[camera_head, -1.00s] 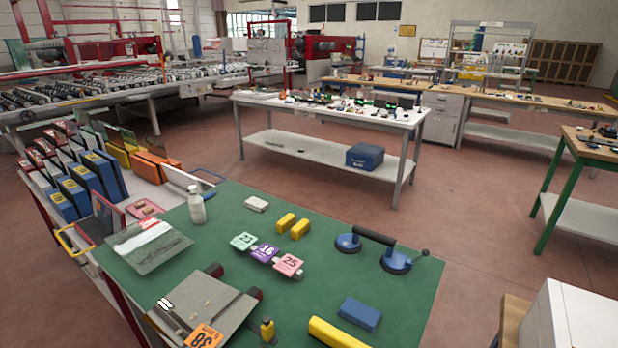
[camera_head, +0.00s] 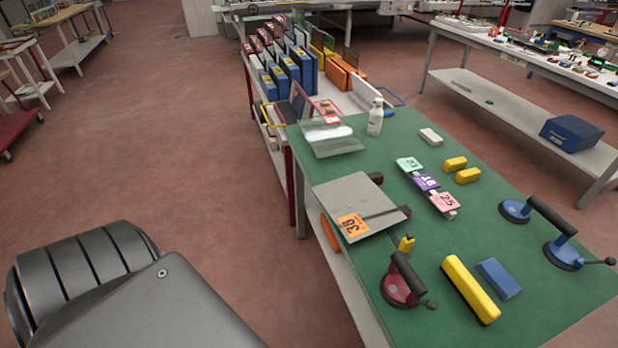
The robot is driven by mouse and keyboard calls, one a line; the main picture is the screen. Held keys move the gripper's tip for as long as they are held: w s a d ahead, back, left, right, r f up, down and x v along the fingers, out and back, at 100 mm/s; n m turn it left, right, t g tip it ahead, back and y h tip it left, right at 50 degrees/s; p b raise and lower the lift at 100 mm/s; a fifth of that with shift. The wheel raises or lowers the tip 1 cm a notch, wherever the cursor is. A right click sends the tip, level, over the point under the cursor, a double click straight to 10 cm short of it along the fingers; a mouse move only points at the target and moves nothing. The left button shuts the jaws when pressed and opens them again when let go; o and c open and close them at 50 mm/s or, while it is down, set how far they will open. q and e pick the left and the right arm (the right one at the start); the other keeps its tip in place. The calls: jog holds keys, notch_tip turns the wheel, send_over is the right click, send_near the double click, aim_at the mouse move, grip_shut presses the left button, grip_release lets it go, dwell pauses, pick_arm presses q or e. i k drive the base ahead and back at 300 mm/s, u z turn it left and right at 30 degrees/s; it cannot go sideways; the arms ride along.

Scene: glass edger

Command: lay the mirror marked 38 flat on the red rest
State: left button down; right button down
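The mirror marked 38 (camera_head: 349,195) is a grey square plate with an orange label reading 38 at its near corner. It lies over the left edge of the green bench top (camera_head: 447,231), its near-left corner reaching about the edge. Dark bar ends (camera_head: 376,178) stick out beyond its right side. They may belong to the red rest, but their colour is too dark to be sure and the mirror hides the rest of them. I cannot tell whether the mirror lies fully flat. Neither gripper is in view; a grey part of mine fills the lower left.
A clear glass pane (camera_head: 330,140) and a white bottle (camera_head: 375,117) are behind the mirror. A dark red suction cup (camera_head: 400,284), a yellow bar (camera_head: 470,288), a blue block (camera_head: 498,278) and a blue double suction lifter (camera_head: 546,231) are nearer.

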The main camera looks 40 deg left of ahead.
aim_at(359, 209)
jog(key=k, duration=0.3)
jog(key=z, duration=2.95)
jog(key=k, duration=2.5)
jog(key=u, duration=0.7)
